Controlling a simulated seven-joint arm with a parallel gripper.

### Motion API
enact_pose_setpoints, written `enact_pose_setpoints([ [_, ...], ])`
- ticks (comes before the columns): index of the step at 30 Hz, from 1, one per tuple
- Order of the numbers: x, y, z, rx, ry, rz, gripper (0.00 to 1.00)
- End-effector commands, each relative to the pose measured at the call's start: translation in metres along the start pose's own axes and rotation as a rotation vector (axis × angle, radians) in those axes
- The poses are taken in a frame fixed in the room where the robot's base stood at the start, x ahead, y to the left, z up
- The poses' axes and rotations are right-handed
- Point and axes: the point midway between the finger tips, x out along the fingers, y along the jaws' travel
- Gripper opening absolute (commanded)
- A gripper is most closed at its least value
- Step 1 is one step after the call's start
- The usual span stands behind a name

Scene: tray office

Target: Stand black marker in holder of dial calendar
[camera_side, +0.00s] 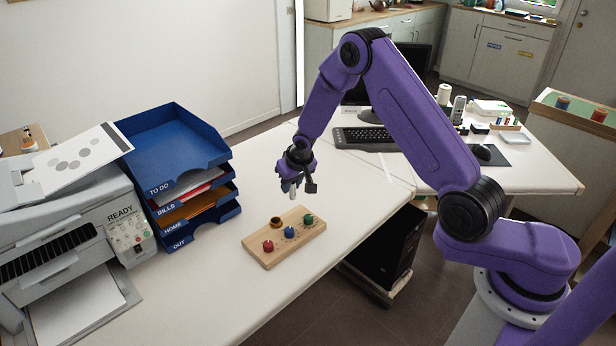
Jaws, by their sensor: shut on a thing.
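The dial calendar (262,257) is a wooden board lying flat on the white desk, with a red, a blue and a green knob. Its holder (276,222) is a small brown round cup with a dark opening at the board's back left. My gripper (293,187) is above the desk, behind and a little right of the holder, apart from the board. It is shut on a small, roughly upright thing with a pale lower part (293,194), seemingly the black marker. Its colour and upper part are hard to make out, as the fingers hide much of it.
Blue stacked letter trays (180,143) stand left of the calendar, beside a grey printer (75,225). A keyboard (364,139) lies at the back right. The desk (365,190) is clear around the calendar, and its front edge runs close to the board.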

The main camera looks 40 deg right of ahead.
Motion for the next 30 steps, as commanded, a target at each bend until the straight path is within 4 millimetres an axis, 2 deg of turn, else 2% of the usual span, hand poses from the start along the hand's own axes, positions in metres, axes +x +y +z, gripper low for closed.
enact_pose_setpoints([
  [1,0.006,-0.014,-0.001,-0.004,-0.001,-0.001,0.00],
  [3,0.013,-0.028,-0.003,-0.003,-0.001,-0.001,0.00],
  [9,0.022,-0.051,-0.005,0.001,-0.001,-0.002,0.00],
  [30,0.056,-0.053,0.009,0.001,-0.001,-0.002,0.00],
])
